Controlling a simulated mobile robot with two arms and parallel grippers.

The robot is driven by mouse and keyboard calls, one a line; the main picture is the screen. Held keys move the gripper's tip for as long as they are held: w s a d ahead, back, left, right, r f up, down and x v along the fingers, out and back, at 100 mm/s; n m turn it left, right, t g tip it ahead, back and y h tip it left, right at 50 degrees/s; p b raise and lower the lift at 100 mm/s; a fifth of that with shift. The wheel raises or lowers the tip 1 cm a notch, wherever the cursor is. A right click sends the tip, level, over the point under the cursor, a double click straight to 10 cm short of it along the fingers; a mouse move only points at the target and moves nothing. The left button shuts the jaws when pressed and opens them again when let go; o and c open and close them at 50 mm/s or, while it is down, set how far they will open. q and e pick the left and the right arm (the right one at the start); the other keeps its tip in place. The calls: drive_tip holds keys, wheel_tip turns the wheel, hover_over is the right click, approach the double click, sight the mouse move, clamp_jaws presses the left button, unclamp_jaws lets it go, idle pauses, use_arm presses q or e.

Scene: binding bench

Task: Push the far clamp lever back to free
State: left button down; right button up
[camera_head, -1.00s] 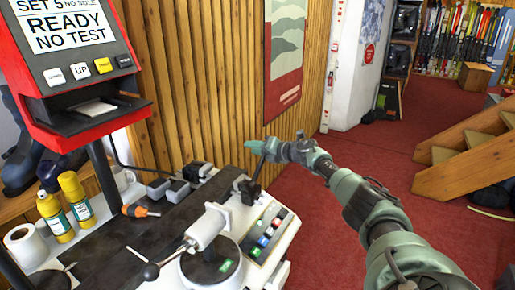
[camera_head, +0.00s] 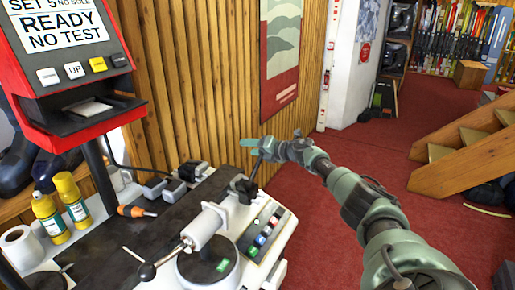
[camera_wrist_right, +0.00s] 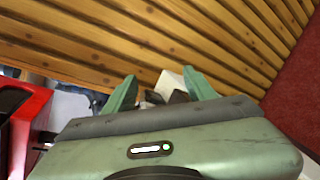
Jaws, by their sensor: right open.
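The far clamp (camera_head: 243,188) is a dark block at the far right end of the bench machine, with a thin dark lever (camera_head: 254,169) rising from it. My right gripper (camera_head: 250,147) is just above the lever's upper end. I cannot tell whether they touch. In the right wrist view its two green fingers (camera_wrist_right: 160,92) stand apart. A white piece (camera_wrist_right: 172,82) and dark parts show between them, and the gripper body hides what lies below. My left gripper is not in view.
A near lever with a black ball (camera_head: 147,271) sits by the white cylinder (camera_head: 205,228). A red display unit (camera_head: 75,110), yellow bottles (camera_head: 72,196) and an orange-handled tool (camera_head: 135,211) are at left. The slatted wood wall (camera_head: 190,90) stands close behind.

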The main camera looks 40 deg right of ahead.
sight(257, 166)
drive_tip(key=v, duration=0.3)
drive_tip(key=b+v, duration=0.1)
drive_tip(key=v, duration=0.2)
drive_tip(key=shift+s+a+f, duration=0.1)
drive_tip(key=shift+s, duration=0.35)
drive_tip(key=shift+s+r, duration=0.25)
drive_tip(key=shift+s, duration=0.05)
drive_tip(key=shift+s, duration=0.1)
